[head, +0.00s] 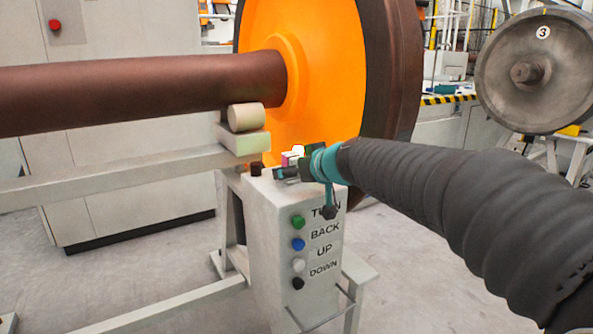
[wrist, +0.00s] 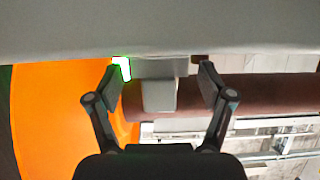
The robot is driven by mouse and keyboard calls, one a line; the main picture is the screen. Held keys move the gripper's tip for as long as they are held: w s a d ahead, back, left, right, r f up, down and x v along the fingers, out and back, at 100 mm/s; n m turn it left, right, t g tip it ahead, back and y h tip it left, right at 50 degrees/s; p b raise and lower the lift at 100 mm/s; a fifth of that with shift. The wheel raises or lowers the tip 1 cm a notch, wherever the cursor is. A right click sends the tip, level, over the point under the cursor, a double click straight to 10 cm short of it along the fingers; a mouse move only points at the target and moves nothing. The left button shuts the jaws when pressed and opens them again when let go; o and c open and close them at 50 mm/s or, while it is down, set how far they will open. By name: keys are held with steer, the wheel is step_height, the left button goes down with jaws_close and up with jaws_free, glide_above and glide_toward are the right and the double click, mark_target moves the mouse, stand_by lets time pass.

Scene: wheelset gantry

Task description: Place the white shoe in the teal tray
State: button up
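My gripper (head: 283,172) is at the top of the grey control box, at the end of my dark sleeved arm. In the wrist view its two fingers (wrist: 161,78) are spread apart. A pale grey block (wrist: 158,96) shows between them, with no finger visibly touching it. A small bright white piece (head: 298,150) with pink beside it shows just behind the gripper in the head view. I cannot tell whether either is the white shoe. No teal tray can be made out for certain; a small teal patch (head: 465,87) shows on the far bench.
The control box (head: 270,215) has a column of buttons. A large orange wheel (head: 335,70) and brown axle (head: 140,92) stand close behind. A roller (head: 246,117) supports the axle. A grey wheel (head: 535,70) is at upper right.

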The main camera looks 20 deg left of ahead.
steer(key=shift+r, duration=0.15)
steer(key=v, duration=1.2)
steer(key=shift+b, duration=0.45)
steer(key=shift+s+d, duration=0.1)
